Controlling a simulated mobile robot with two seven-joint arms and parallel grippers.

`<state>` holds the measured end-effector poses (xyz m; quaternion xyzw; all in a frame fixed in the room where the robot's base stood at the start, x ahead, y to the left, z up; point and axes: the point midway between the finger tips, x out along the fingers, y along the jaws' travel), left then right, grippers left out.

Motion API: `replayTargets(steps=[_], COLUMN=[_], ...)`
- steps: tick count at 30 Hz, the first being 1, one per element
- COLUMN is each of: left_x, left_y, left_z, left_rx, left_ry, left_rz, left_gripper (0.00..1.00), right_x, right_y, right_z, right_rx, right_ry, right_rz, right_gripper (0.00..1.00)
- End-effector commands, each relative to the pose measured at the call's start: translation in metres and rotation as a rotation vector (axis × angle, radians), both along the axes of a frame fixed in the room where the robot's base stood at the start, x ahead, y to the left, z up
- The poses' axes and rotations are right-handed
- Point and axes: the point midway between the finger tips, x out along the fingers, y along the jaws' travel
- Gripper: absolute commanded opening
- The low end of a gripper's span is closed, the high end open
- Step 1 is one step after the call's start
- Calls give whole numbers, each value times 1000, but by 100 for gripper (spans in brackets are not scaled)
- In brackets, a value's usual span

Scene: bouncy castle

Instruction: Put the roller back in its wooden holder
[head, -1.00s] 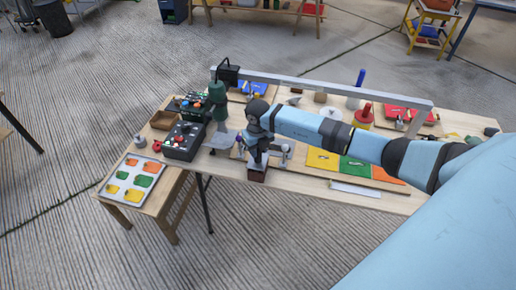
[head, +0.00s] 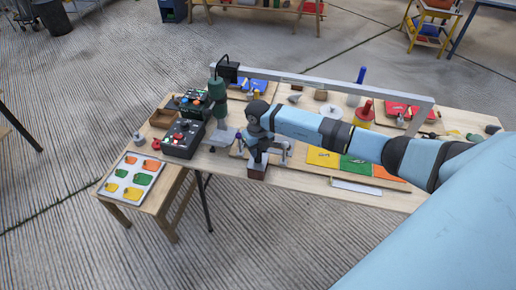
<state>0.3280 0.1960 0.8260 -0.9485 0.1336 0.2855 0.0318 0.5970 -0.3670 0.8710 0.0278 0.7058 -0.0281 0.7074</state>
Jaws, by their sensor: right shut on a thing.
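My right gripper (head: 260,158) reaches in from the right over the front edge of the long wooden table (head: 305,187). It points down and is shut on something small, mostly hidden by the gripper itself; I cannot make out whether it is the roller. A dark brown block (head: 257,173) shows directly under the gripper at the table's front edge. It may be the wooden holder, but it is too small to tell, and whether it touches the gripper is unclear. My left gripper is not in view.
A grey rail (head: 330,86) spans above the table. A black button box (head: 182,139) and a green cylinder (head: 217,90) stand left of the gripper. Coloured panels (head: 355,167) and a white strip (head: 357,188) lie to its right.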

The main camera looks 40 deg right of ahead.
Motion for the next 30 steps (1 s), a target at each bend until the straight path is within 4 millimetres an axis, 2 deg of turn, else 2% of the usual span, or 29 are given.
replayTargets(steps=[11,12,15,21,25,26,30], left_x=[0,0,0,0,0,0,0], left_y=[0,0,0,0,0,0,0], left_z=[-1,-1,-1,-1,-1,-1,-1], left_rx=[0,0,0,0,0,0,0], left_ry=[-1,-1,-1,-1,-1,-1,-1], left_rz=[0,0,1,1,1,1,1], left_gripper=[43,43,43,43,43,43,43], right_x=[0,0,0,0,0,0,0], right_y=[0,0,0,0,0,0,0], right_z=[-1,-1,-1,-1,-2,-2,-2], right_rx=[1,1,1,0,0,0,0], right_ry=[-1,-1,-1,-1,0,0,0], right_rz=[0,0,0,0,0,0,0], right_gripper=[7,37,60,60,90,94,94])
